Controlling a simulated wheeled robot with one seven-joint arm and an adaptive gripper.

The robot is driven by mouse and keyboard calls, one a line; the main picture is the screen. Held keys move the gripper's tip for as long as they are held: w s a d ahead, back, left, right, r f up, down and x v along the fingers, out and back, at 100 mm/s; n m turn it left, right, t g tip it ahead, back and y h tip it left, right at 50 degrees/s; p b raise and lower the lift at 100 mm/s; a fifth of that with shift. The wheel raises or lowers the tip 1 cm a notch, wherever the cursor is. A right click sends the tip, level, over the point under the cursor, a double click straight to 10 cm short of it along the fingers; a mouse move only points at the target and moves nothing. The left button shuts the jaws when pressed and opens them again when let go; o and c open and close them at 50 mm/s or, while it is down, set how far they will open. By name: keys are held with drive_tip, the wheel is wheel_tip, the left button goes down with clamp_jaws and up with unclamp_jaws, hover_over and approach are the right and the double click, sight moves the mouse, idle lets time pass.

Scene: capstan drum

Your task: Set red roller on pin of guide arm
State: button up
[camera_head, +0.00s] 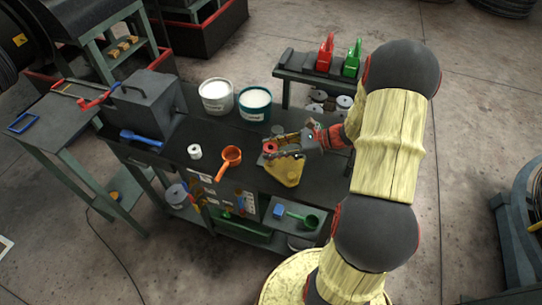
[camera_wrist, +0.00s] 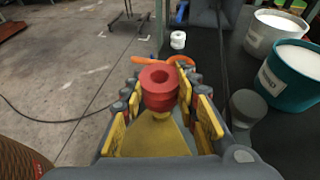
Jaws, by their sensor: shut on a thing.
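The red roller (camera_head: 270,147) is held between the fingers of my gripper (camera_head: 278,146) above the bench. In the wrist view the roller (camera_wrist: 158,80) is upright, its bore showing from above, with the finger pads of my gripper (camera_wrist: 160,92) on either side. The yellow guide arm (camera_head: 287,173) stands on the bench just below the gripper in the head view. It also shows under the roller in the wrist view (camera_wrist: 155,137). The pin is hidden behind the roller and fingers. I cannot tell whether the roller touches it.
An orange ladle-like tool (camera_head: 230,158) and a white roller (camera_head: 195,151) lie left of the gripper. A white bucket (camera_head: 216,98) and a teal bucket (camera_head: 254,104) stand at the back. A grey box (camera_head: 148,105) is farther left. Bare bench top lies between them.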

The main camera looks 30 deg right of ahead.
drive_tip(key=shift+w+a+f, duration=0.1)
drive_tip(key=shift+a+f, duration=0.05)
drive_tip(key=shift+f, duration=1.6)
drive_tip(key=shift+f+b, duration=0.1)
drive_tip(key=shift+b, duration=0.2)
drive_tip(key=shift+f, duration=0.15)
drive_tip(key=o, duration=1)
drive_tip(key=shift+o, duration=0.8)
